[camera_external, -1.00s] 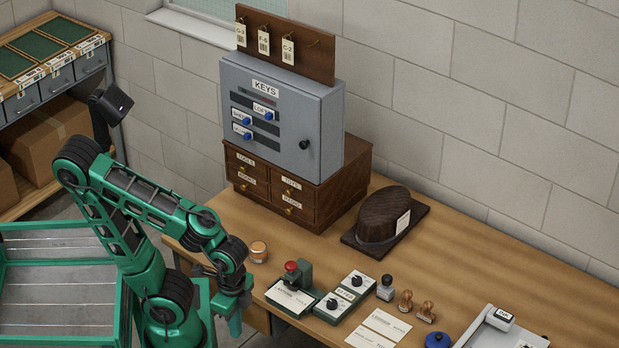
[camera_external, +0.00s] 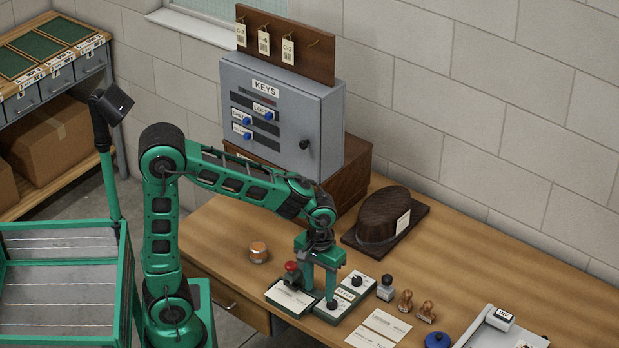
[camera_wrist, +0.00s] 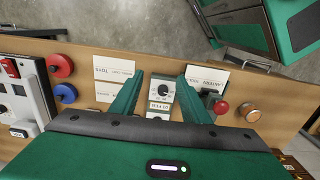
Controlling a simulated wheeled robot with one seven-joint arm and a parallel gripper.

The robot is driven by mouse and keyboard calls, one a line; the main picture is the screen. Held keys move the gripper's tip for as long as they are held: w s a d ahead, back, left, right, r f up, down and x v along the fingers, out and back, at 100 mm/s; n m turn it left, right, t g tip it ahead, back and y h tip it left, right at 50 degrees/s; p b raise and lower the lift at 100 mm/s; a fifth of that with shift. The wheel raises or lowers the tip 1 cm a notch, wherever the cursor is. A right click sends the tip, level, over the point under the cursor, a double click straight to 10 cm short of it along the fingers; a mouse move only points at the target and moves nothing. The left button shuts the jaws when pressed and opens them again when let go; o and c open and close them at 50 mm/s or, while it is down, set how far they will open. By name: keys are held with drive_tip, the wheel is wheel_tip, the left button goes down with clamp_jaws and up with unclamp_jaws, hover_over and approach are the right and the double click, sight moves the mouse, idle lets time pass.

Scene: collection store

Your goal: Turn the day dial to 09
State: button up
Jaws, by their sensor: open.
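The dial unit shows a front dial (camera_external: 332,304) and a rear dial (camera_external: 357,280), each a black knob on a pale plate, with a label (camera_external: 346,293) between them. The lettering is too small to read, so I cannot tell which dial is the day or where it points. My gripper (camera_external: 320,290) is open, pointing down over the front dial. In the wrist view its fingers (camera_wrist: 161,78) stand on either side of the front dial (camera_wrist: 162,90). I see no clear contact with the knob. The rear dial is largely hidden there by my gripper's body.
A red-topped stamp device (camera_external: 291,268) with a card stands close left of the dials. An orange-lidded jar (camera_external: 258,252) is farther left. Small stamps (camera_external: 405,300), white cards (camera_external: 387,324) and a dark hat-shaped block (camera_external: 385,215) lie to the right and behind. The key cabinet (camera_external: 285,115) stands behind.

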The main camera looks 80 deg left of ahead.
sight(333, 302)
drive_tip(key=w+a+f+n, duration=0.3)
drive_tip(key=w+a+n, duration=0.15)
drive_tip(key=a, duration=0.35)
drive_tip(key=f, duration=1)
drive_tip(key=shift+w+d+f, duration=0.1)
drive_tip(key=shift+d+f, duration=0.1)
drive_tip(key=shift+d, duration=0.1)
drive_tip(key=c, duration=1.1)
drive_tip(key=shift+o, duration=0.2)
